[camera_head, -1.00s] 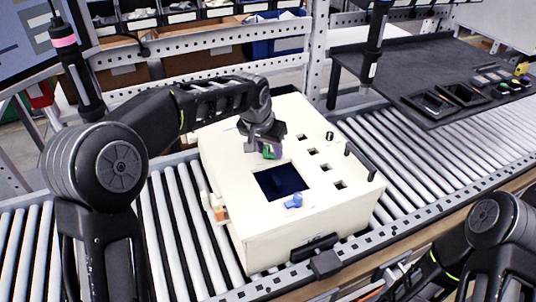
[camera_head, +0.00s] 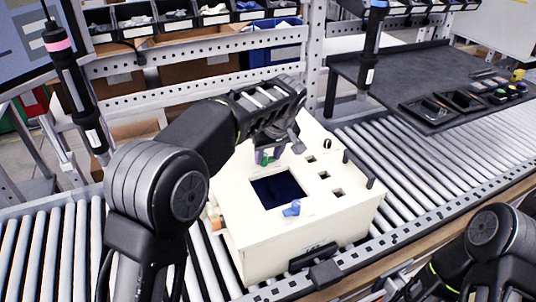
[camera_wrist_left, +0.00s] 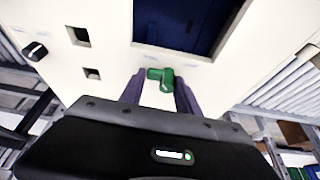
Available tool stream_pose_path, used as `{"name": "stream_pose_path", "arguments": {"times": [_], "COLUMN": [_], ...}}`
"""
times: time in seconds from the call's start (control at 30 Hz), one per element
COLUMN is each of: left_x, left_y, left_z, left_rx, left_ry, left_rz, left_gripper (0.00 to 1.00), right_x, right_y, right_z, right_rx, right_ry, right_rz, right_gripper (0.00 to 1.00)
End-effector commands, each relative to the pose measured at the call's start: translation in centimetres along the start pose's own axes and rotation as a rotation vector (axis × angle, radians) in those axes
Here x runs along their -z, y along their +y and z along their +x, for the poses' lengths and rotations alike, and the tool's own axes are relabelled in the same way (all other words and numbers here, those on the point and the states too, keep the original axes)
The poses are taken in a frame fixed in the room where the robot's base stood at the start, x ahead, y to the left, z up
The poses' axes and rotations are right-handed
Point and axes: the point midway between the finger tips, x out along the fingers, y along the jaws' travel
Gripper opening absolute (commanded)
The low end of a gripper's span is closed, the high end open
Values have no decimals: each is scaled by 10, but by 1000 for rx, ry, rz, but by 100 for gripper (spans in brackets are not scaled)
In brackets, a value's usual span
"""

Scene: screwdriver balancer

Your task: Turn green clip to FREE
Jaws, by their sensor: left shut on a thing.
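The green clip (camera_head: 265,160) sits on the top face of the cream box (camera_head: 255,240), at the far edge of its dark square opening (camera_head: 278,189). It also shows in the left wrist view (camera_wrist_left: 163,76), L-shaped, beside the opening's rim. My left gripper (camera_head: 268,156) reaches down over the box from the far side and is shut on the green clip. Its two purple-grey fingers flank the clip in the left wrist view (camera_wrist_left: 160,84). Any FREE marking is too small to read. My right gripper is out of view; only part of that arm shows at the lower right.
Small square holes and a black knob (camera_head: 327,143) lie to the right. The box stands on a roller conveyor (camera_head: 440,150).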

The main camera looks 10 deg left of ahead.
Motion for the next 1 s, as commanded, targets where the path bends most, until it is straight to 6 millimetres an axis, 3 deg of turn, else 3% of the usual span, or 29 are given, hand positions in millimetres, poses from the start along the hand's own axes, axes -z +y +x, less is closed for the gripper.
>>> {"name": "stream_pose_path", "arguments": {"times": [0.57, 0.6, 0.87, 1.0], "left_x": [1, 1, 1, 1], "left_y": [0, 0, 0, 0], "left_z": [0, 0, 0, 0], "left_rx": [19, 19, 19, 19], "left_ry": [1, 1, 0, 0], "left_rz": [-50, -50, -49, -48], "left_gripper": [0, 40, 61, 61], "right_x": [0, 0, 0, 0], "right_y": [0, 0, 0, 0], "right_z": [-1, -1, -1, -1], "right_rx": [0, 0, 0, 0], "right_ry": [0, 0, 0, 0], "right_rz": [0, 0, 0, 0], "right_gripper": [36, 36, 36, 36]}}
